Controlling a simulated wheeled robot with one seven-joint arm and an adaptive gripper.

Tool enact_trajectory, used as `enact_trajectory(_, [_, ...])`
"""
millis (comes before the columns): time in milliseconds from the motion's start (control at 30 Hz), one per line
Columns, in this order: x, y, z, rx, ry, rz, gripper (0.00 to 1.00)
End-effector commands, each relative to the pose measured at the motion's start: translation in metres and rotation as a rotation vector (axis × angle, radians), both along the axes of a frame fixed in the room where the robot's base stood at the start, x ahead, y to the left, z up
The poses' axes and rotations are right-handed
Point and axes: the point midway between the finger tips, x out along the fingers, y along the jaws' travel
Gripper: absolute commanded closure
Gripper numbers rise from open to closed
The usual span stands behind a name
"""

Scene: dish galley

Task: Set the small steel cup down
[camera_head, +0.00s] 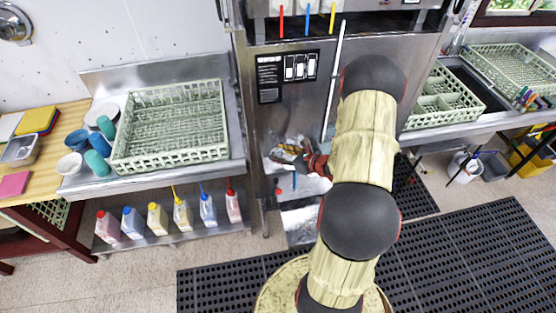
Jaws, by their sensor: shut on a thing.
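I cannot make out the small steel cup in this view. My arm rises from the bottom centre and covers the middle right of the picture.
A green dish rack (172,152) sits on the left steel counter (232,130). Teal and white cups and bowls crowd its left. A wooden table (73,113) holds boards and a steel pan (19,151). Bottles (157,220) stand below. Another rack (439,102) is at right; black mats (480,250) cover the floor.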

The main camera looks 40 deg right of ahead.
Motion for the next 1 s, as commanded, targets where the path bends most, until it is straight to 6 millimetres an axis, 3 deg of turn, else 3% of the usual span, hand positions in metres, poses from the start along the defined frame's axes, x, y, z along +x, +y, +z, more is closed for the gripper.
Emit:
enact_trajectory(167, [0.007,0.003,-0.009,0.0,0.0,0.002,0.79])
enact_trajectory(400, [0.009,0.003,-0.039,0.002,0.0,-0.001,0.79])
enact_trajectory(800, [0.009,0.003,-0.045,-0.001,-0.001,0.0,0.79])
enact_trajectory(833, [0.009,0.003,-0.045,-0.001,-0.001,0.0,0.61])
enact_trajectory(1000, [0.009,0.003,-0.044,-0.001,0.0,0.0,0.51])
